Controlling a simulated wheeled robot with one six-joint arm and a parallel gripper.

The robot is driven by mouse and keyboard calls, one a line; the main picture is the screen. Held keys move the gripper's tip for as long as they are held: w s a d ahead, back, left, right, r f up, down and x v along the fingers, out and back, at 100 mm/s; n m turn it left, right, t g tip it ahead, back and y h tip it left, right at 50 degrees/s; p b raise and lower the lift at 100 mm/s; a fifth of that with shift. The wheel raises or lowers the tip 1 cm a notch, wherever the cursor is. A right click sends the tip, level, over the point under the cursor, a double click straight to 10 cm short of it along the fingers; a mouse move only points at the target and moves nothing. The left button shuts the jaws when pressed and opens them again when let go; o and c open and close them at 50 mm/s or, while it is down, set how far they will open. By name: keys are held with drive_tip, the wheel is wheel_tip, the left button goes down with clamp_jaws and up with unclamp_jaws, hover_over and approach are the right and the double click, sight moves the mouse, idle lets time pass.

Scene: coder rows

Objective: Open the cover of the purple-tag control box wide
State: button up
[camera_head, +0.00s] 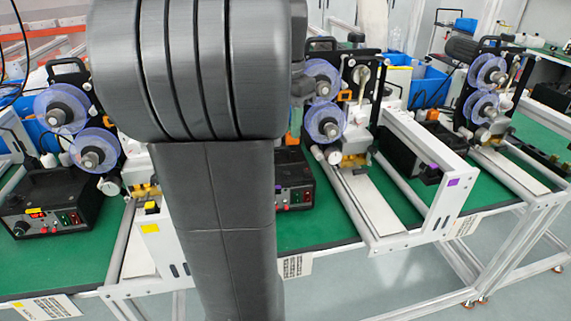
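A purple tag (453,183) is on the white end plate of the conveyor frame right of centre. Just left of it, a small black box (431,176) with a purple patch on top sits at the frame's end. It is small in view, and I cannot tell whether its cover is open or shut. My arm (215,190) fills the middle foreground and hides part of the bench. My gripper is not in view.
A similar yellow-tag box (151,208) is on the left frame. Black power units stand on the green bench, at left (50,203) and centre (293,183). Coder machines with purple-blue reels (325,121) rise behind. Open floor (400,290) lies in front of the bench.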

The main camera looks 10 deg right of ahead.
wheel_tip(320, 180, down, 12)
drive_tip(key=shift+f+b, duration=0.1)
drive_tip(key=shift+b, duration=0.85)
clamp_jaws()
